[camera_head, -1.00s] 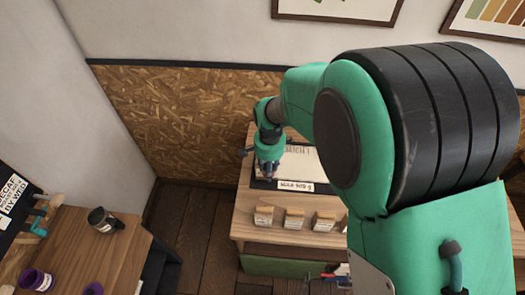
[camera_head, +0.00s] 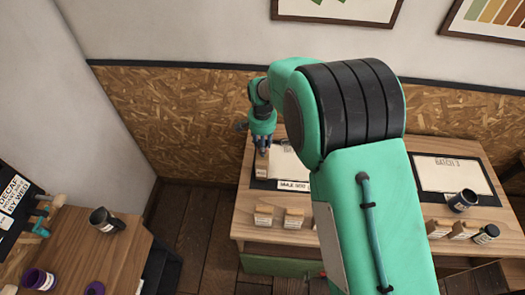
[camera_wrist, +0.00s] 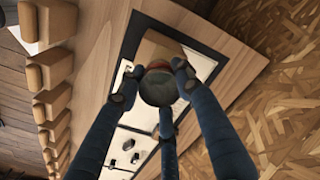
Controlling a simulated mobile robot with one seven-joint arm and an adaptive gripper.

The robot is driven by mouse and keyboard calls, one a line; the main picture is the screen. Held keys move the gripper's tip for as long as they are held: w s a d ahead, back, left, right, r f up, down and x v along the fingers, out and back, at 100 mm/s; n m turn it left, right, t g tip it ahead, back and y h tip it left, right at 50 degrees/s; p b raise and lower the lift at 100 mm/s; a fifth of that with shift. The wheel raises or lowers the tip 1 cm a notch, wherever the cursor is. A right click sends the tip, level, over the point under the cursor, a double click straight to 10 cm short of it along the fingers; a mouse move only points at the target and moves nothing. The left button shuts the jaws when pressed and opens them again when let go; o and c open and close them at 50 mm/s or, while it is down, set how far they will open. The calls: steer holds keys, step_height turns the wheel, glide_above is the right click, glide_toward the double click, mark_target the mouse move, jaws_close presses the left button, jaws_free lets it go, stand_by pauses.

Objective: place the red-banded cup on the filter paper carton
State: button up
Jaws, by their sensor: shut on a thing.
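My gripper (camera_wrist: 155,92) is shut on the red-banded cup (camera_wrist: 158,88), with its blue fingers around the cup in the wrist view. A red band shows along the cup's upper edge there. The filter paper carton seems to be the brown box (camera_wrist: 158,46) just behind the cup. Whether cup and carton touch cannot be told. In the head view my gripper (camera_head: 262,147) is over the left end of the table, directly above a brown box (camera_head: 261,167) on a dark-edged mat. The cup is not clearly visible in the head view.
Small brown-topped boxes (camera_head: 294,218) line the table's front edge. A second mat with a sheet (camera_head: 447,176) and a dark cup (camera_head: 463,200) are at right. Another dark cup (camera_head: 103,220) and a purple cup (camera_head: 38,281) stand on the left table. The OSB wall panel (camera_head: 180,115) is close behind.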

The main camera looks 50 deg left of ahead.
stand_by(0.3)
steer(key=shift+f, duration=1.75)
steer(key=shift+f, duration=0.15)
steer(key=o, duration=0.9)
steer(key=shift+o, duration=0.2)
step_height(320, 180, up, 12)
steer(key=shift+r, duration=0.2)
